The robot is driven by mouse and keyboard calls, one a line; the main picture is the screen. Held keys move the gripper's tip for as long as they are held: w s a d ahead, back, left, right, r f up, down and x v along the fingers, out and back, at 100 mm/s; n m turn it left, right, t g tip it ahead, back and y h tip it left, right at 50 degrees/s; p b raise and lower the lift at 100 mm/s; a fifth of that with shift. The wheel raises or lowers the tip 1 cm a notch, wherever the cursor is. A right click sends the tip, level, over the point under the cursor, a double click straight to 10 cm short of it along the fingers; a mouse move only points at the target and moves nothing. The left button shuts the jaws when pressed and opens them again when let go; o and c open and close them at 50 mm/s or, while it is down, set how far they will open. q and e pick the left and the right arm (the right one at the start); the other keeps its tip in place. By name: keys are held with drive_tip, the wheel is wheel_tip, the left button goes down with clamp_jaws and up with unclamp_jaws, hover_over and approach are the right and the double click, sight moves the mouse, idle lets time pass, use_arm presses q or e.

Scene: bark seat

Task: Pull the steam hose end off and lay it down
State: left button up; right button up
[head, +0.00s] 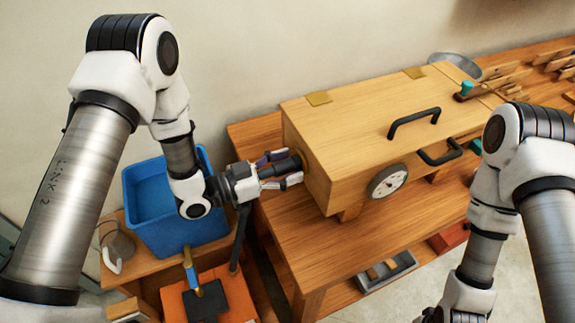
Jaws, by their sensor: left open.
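The dark steam hose end (288,165) sits against the left end of the box. My left gripper (284,168) is open, with its fingers on either side of the hose end, close to the box wall. A dark hose length (240,240) hangs below the wrist; its link to the hose end is hidden behind the gripper. My right arm comes in at the right, and its gripper is below the picture.
A blue bin (152,210) stands on a low wooden stand left of the bench (350,240). An orange unit with a black top (208,300) is in front of it. Wood strips (500,80) and a metal bowl (455,64) lie at the back right. Bare bench top shows before the box.

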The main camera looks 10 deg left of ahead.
idle(0.3)
use_arm(q)
clamp_jaws()
idle(0.3)
drive_tip(key=v, duration=0.6)
drive_tip(key=shift+p, duration=0.3)
idle(0.7)
idle(0.3)
